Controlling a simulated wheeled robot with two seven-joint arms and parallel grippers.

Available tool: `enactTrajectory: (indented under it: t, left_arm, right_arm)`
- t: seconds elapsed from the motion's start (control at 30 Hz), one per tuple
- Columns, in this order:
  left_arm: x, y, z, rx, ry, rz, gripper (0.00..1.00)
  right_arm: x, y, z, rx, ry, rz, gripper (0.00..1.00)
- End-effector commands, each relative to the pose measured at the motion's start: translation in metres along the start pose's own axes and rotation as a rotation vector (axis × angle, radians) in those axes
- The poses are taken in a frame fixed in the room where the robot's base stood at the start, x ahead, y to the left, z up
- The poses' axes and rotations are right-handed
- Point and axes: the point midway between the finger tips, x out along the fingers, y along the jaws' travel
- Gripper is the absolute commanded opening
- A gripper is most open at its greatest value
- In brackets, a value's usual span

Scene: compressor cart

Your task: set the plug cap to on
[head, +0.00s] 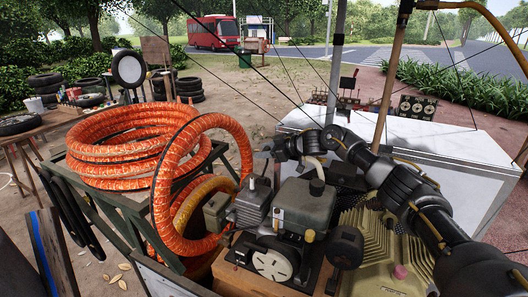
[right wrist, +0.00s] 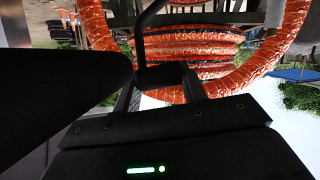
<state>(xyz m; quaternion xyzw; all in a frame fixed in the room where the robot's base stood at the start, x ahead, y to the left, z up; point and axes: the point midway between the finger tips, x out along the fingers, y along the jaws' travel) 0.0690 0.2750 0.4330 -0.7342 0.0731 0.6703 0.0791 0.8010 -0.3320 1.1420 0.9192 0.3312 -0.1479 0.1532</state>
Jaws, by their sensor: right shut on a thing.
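My right gripper (head: 264,152) reaches in from the right, low over the small grey engine (head: 304,204) on the cart, its fingers pointing left. In the right wrist view, my right gripper (right wrist: 165,88) is shut on a dark piece, which appears to be the plug cap (right wrist: 160,74). A black curved lead (right wrist: 143,32) runs from it. In the head view I cannot make out the plug cap itself, and whether it sits on the spark plug is hidden. My left gripper is not in view.
Coiled orange hoses (head: 135,150) lie on a green frame left of the engine, with a loop hanging close to it. A white cabinet top (head: 420,140) spreads behind my right arm. A yellowish finned cover (head: 375,245) is at the right of the engine.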

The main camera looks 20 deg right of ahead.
Motion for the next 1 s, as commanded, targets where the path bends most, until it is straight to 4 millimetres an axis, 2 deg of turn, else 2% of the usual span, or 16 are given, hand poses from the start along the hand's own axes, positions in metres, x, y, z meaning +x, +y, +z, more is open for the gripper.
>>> enactTrajectory:
  t: [0.37, 0.7, 1.0]
  left_arm:
    - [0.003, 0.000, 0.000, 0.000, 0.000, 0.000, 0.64]
    - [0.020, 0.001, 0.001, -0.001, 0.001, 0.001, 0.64]
    - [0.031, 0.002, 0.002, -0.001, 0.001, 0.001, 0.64]
  right_arm:
    - [-0.004, -0.019, -0.002, -0.190, -0.003, 0.074, 0.01]
    - [-0.005, -0.042, -0.003, -0.414, -0.005, 0.170, 0.01]
    - [-0.005, -0.053, -0.004, -0.532, -0.006, 0.221, 0.01]
